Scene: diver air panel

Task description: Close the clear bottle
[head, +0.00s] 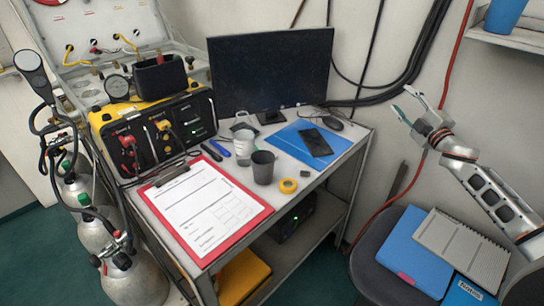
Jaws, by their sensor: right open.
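A pale, see-through container (243,140), which looks like the clear bottle, stands upright on the desk (341,164) in front of the monitor. It is small here, and I cannot make out whether its top is covered. A dark grey cup (263,168) stands just in front of it, to the right. My right gripper (405,102) is open and empty, raised in front of the wall to the right of the desk, well apart from the container. My left gripper is not in view.
A red clipboard (264,209), a yellow tape roll (288,186), pens and a blue folder (337,139) with a phone (315,142) crowd the desk. The yellow-black air panel (112,118) and monitor (271,70) stand behind. Gas cylinders (132,283) stand left; a chair (366,270) right.

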